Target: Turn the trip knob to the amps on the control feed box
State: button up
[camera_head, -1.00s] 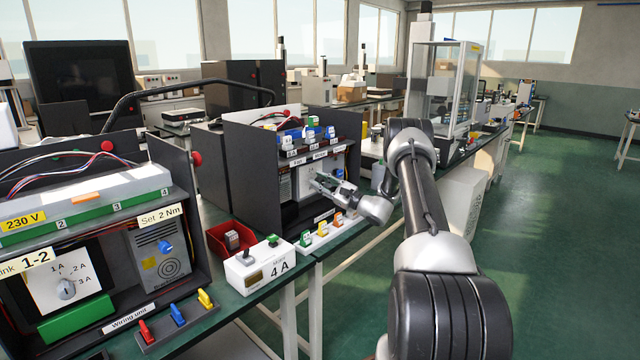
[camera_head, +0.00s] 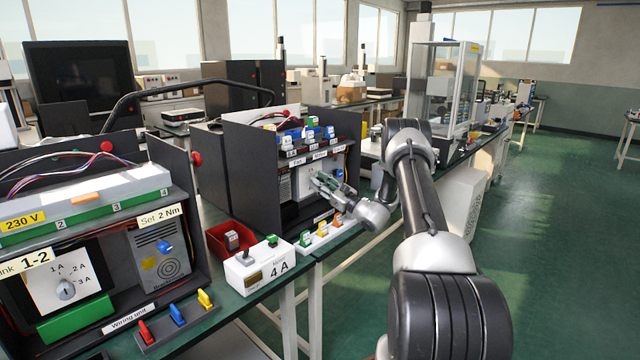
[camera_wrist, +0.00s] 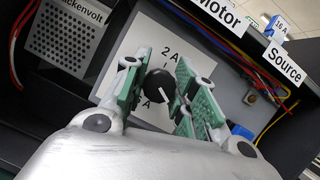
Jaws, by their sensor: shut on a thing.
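The trip knob (camera_wrist: 160,85) is a black round knob with a white line, on a white dial plate (camera_wrist: 146,52) in the wrist view. The line points toward the lower right of that view. "2 A" reads above the knob; another "A" mark below is partly covered. My gripper (camera_wrist: 158,88) is shut on the knob, with a green-padded finger on each side. In the head view my gripper (camera_head: 318,184) reaches into the dark open-fronted box (camera_head: 253,165); the knob is hidden there. Whether this box is named control feed cannot be read.
A white box marked 4 A (camera_head: 268,276), a red bin (camera_head: 222,250) and a strip of coloured levers (camera_head: 322,236) stand nearby on the bench. Another unit with a 1 A to 3 A dial (camera_head: 66,288) is at left. Wires (camera_wrist: 192,22) run inside the box.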

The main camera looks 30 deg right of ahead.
jog(key=shift+f, duration=0.15)
jog(key=o, duration=1)
jog(key=v, duration=1.2)
